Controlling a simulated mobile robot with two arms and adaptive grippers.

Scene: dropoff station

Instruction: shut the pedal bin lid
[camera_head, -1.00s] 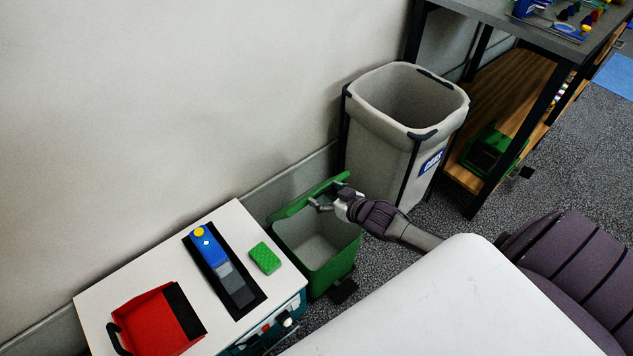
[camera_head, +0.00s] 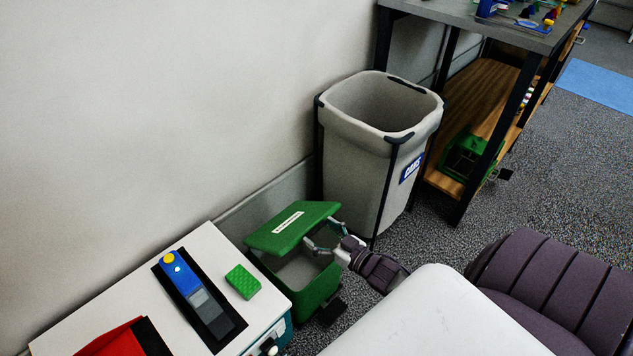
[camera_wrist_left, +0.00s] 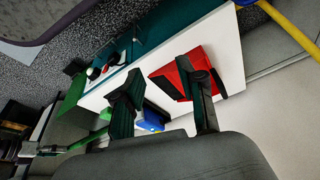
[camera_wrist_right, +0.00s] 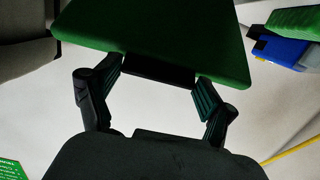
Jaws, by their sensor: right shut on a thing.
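The green pedal bin (camera_head: 318,290) stands on the floor beside a white-topped cabinet. Its green lid (camera_head: 293,227), with a pale label, is tilted partly open, and the grey inside shows below it. My right gripper (camera_head: 322,238) is at the lid's front edge. In the right wrist view, the lid (camera_wrist_right: 160,35) lies just beyond the fingers, and my right gripper (camera_wrist_right: 159,72) is shut on a dark tab at its edge. My left gripper (camera_wrist_left: 160,78) is open and empty in the left wrist view; it is outside the head view.
The white cabinet top (camera_head: 130,300) holds a blue and grey tool (camera_head: 190,285), a green block (camera_head: 242,281) and a red container (camera_head: 115,340). A large grey bin (camera_head: 365,150) stands behind the pedal bin. A shelved table (camera_head: 490,95) is at the upper right.

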